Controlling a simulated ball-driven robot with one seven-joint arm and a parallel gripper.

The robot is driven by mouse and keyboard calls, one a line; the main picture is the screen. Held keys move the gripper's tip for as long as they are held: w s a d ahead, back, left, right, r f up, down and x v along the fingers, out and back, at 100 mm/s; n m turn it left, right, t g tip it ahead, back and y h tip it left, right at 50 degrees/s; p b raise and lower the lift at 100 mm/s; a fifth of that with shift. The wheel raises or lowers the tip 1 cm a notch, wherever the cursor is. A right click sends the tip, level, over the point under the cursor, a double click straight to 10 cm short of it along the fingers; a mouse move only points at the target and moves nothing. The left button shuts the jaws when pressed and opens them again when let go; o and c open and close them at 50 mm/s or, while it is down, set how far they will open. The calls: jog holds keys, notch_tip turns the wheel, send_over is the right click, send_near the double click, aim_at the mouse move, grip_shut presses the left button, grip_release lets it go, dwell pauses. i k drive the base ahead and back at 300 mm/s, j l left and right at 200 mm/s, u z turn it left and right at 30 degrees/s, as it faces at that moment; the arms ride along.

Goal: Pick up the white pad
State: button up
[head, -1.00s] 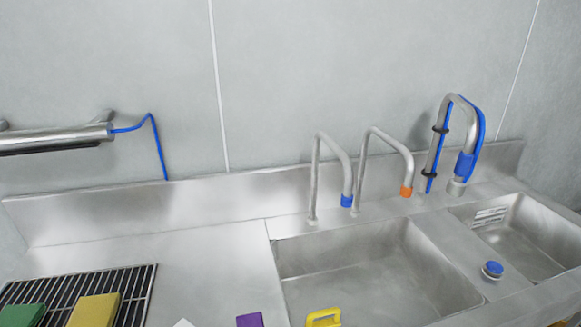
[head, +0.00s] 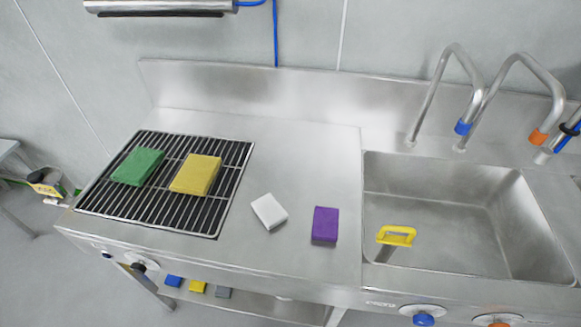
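The white pad (head: 269,211) lies flat on the bare steel counter in the head view, slightly turned. It sits between the black drain grate on its left and a purple pad (head: 325,224) on its right, touching neither. My gripper is not in view.
A green pad (head: 138,166) and a yellow pad (head: 196,174) lie on the grate (head: 150,213). A sink basin (head: 440,215) is at right, with a yellow-handled tool (head: 396,236) at its left edge and taps behind. More small pads (head: 197,286) lie on a lower shelf.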

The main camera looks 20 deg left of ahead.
aim_at(271, 214)
jog(key=i+j+u, duration=0.2)
jog(key=j, duration=1.8)
jog(key=k, duration=0.1)
